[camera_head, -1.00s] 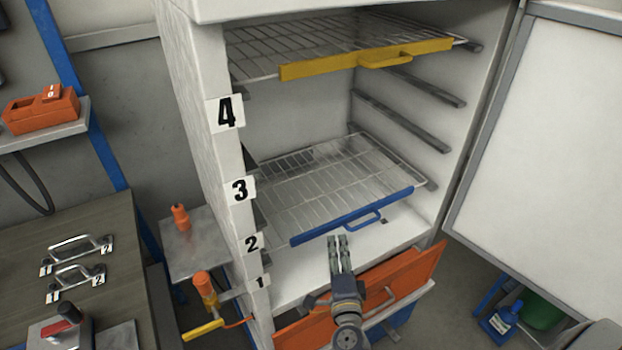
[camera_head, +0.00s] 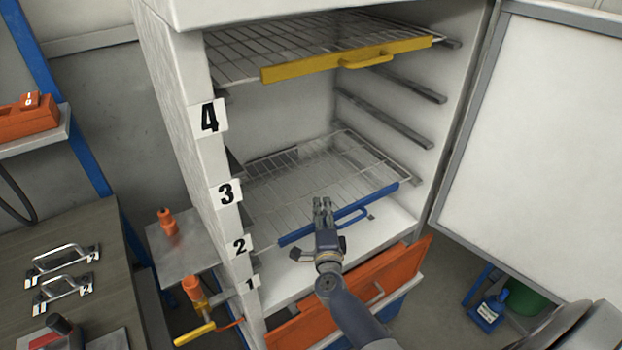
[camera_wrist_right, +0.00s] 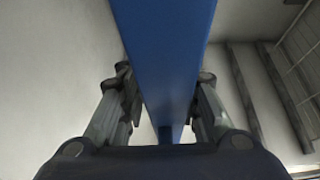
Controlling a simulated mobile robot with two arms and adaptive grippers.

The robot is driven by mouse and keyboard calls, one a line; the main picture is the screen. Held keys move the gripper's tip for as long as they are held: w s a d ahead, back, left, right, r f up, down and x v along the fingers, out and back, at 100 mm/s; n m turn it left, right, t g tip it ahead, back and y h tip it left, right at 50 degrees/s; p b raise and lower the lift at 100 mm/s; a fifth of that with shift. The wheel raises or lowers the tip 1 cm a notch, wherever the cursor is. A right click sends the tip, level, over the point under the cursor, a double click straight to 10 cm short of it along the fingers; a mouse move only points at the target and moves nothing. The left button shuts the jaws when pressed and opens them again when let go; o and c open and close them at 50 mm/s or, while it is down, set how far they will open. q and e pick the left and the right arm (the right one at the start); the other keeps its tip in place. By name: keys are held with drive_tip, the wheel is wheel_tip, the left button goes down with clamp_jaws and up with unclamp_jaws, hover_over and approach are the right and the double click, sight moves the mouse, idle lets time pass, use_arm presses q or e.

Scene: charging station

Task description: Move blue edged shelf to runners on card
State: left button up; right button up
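The blue edged shelf (camera_head: 290,185) is a wire rack inside the white cabinet, with a blue front bar and a blue handle (camera_head: 352,216). Its left front end shows near card 2 (camera_head: 239,247); I cannot tell exactly which runners carry it. My right gripper (camera_head: 322,203) is in front of the bar, left of the handle, hiding part of the bar. In the right wrist view the blue bar (camera_wrist_right: 165,50) runs between the two spread fingers; firm contact cannot be made out. Cards 1 (camera_head: 252,283), 3 (camera_head: 226,194) and 4 (camera_head: 209,118) mark the left post. My left gripper is out of view.
A yellow edged shelf (camera_head: 300,70) sits above. Bare runners (camera_head: 385,118) show on the right inner wall between the shelves. An orange drawer front (camera_head: 350,295) juts out below. The open white door (camera_head: 540,130) stands at right. A workbench (camera_head: 90,235) is at left.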

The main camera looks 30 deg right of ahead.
drive_tip(key=shift+w+d, duration=0.15)
drive_tip(key=shift+w, duration=0.15)
drive_tip(key=shift+s, duration=0.1)
drive_tip(key=shift+c, duration=0.6)
clamp_jaws()
drive_tip(key=shift+r, duration=0.15)
